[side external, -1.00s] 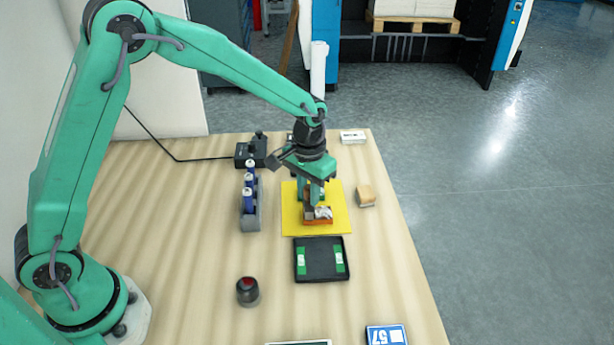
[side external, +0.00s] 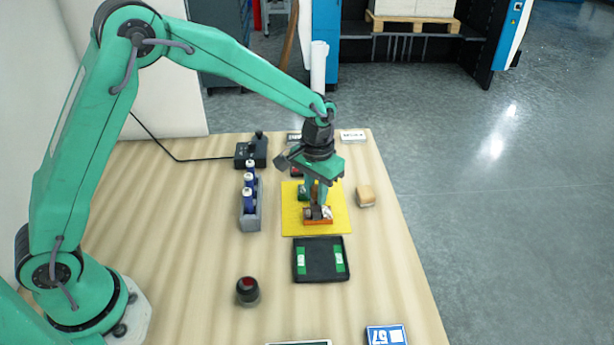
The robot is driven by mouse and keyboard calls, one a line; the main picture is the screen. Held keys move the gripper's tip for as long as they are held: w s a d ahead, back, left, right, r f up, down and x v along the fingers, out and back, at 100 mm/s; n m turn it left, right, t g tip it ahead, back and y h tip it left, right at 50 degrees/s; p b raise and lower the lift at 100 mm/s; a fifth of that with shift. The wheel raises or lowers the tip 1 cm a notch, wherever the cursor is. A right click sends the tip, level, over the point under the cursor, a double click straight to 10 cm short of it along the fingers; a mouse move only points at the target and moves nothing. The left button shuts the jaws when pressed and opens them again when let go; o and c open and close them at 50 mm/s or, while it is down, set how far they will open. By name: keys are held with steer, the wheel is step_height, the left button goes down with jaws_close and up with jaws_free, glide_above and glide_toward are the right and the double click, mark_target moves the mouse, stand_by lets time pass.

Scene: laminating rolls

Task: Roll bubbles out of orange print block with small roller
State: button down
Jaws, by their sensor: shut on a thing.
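The orange print block (side external: 312,222) lies on the yellow mat (side external: 341,225), near its front edge. My gripper (side external: 317,202) points down over the block, shut on the small roller (side external: 317,212). The roller looks greyish and is at or just above the block's top; I cannot tell whether it touches. A whitish patch shows beside the roller on the block's right part. The roller and gripper fingers hide part of the block's top.
A green block (side external: 303,194) sits behind on the mat. A grey rack (side external: 256,215) with blue bottles stands left. A wooden-topped block (side external: 366,194) lies right. A black tray (side external: 320,275) with green strips is in front. A red-topped button (side external: 247,291) stands front left, with clear table around.

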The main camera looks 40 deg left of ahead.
steer(key=shift+w+d, duration=0.15)
steer(key=shift+w+d, duration=0.15)
steer(key=shift+w+d, duration=0.1)
steer(key=shift+d, duration=0.05)
steer(key=shift+w+d, duration=0.2)
steer(key=shift+w+d, duration=0.1)
stand_by(0.4)
steer(key=shift+w+d, duration=0.2)
stand_by(0.3)
steer(key=shift+s+a, duration=0.35)
